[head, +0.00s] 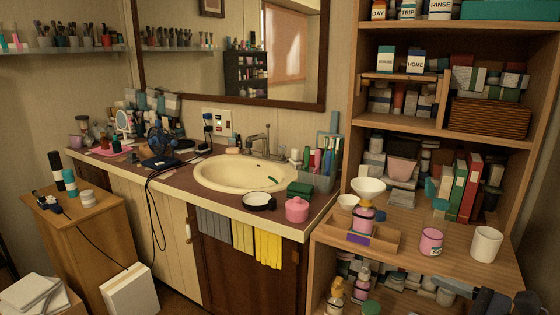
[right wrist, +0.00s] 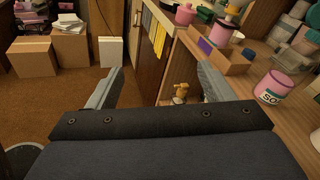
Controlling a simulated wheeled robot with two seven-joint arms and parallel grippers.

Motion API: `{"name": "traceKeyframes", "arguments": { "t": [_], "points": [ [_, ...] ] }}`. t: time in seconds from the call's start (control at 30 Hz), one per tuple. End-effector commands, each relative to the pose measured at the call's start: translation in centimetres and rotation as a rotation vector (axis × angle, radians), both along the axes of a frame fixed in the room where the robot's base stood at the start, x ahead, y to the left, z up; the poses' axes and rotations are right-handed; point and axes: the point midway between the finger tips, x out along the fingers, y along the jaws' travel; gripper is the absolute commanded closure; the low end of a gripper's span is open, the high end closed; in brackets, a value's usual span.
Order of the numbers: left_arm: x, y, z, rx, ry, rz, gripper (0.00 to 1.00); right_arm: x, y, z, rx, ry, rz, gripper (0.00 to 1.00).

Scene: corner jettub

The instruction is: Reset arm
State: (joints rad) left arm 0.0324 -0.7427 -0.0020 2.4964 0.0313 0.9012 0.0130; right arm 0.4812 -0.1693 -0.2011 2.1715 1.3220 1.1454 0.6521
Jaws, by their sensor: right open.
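My right gripper (right wrist: 160,85) is open in the right wrist view, its two grey fingers wide apart with nothing between them. It is in the air in front of the wooden shelf unit, with the floor and vanity front beyond it. A dark shape at the bottom right corner of the head view may be part of my right arm; I cannot be sure. My left gripper is not in view.
The shelf board (head: 465,262) holds a wooden tray (head: 385,243) with a bottle, a pink jar (head: 431,241) and a white cup (head: 486,244). The vanity has a cream sink (head: 243,175). Cardboard boxes (right wrist: 33,56) stand on the open brown floor (right wrist: 60,100).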

Motion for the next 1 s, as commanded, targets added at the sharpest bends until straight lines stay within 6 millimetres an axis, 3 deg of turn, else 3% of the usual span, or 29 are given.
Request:
{"name": "traceKeyframes", "arguments": {
  "t": [0.2,0.4,0.6,0.83,0.87,1.0],
  "points": [
    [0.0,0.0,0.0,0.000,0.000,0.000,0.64,-4.4,6.0,-1.6,-0.367,-0.090,0.264,0.25],
    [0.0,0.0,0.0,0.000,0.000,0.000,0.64,-10.3,9.7,-4.9,-0.868,-0.272,0.594,0.25],
    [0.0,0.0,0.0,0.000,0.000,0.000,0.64,-14.1,9.7,-8.0,-1.337,-0.479,0.872,0.25],
    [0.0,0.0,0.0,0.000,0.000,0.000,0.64,-16.0,7.9,-9.9,-1.784,-0.688,1.106,0.25],
    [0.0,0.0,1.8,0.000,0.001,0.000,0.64,-15.8,7.9,-8.0,-1.763,-0.675,1.098,0.25],
    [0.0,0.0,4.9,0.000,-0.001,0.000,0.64,-15.8,7.9,-5.0,-1.754,-0.668,1.095,0.25]
  ]
}}
